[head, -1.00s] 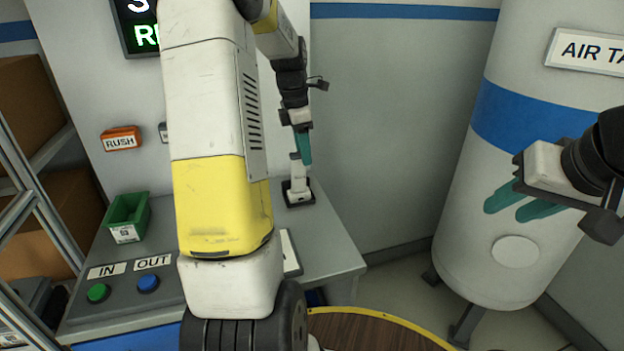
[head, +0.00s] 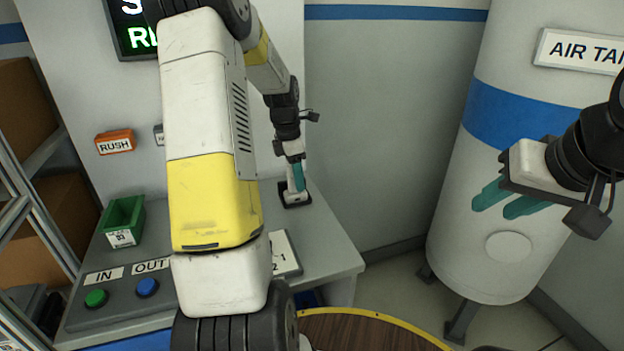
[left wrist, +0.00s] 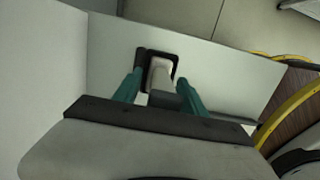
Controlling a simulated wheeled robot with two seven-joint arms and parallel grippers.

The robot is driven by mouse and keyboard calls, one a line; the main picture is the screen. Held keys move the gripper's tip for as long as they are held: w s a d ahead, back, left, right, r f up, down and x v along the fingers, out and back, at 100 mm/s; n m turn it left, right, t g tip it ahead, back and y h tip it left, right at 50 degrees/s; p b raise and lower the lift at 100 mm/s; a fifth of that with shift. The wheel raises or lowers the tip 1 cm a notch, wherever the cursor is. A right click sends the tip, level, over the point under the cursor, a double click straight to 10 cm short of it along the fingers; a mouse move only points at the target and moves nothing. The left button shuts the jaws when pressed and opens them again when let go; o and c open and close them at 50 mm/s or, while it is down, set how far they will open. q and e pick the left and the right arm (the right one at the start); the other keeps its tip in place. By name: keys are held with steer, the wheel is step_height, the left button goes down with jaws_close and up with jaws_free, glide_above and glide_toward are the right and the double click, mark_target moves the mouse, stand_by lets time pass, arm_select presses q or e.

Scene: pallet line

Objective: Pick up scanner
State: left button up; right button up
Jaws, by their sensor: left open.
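My right gripper (head: 497,198) is open and empty in front of the air tank.
A green bin (head: 122,222) and a panel with green (head: 96,298) and blue (head: 147,287) buttons are on the counter's left. A white sign (head: 285,252) lies near its middle, partly behind my left arm. The air tank (head: 500,150) stands right. A round wooden table (head: 365,330) is in front.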

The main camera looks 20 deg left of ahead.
arm_select(q)
jaws_close()
steer(key=shift+r, duration=0.2)
